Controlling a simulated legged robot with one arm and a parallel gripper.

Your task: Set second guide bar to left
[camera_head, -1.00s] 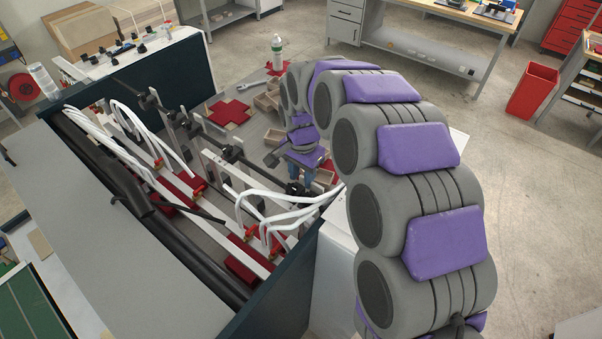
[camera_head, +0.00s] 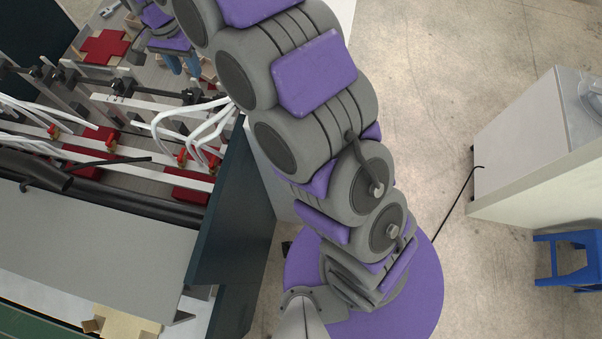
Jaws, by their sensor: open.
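The box former (camera_head: 228,215) fills the left side of the head view, a dark-walled machine with a grey top panel. Pale bars (camera_head: 70,152) with red blocks and white hoses run across its inside. A dark rod (camera_head: 150,90) with clamps crosses above them. I cannot tell which part is the second guide bar. My gripper (camera_head: 184,64) is at the top left, beyond the dark rod, with two blue fingers apart and nothing visible between them. My own arm hides part of the machine's right end.
A red cross-shaped piece (camera_head: 104,46) lies at the machine's far side, left of my gripper. A white cabinet (camera_head: 530,135) with a black cable and a blue stool (camera_head: 568,260) stand at the right.

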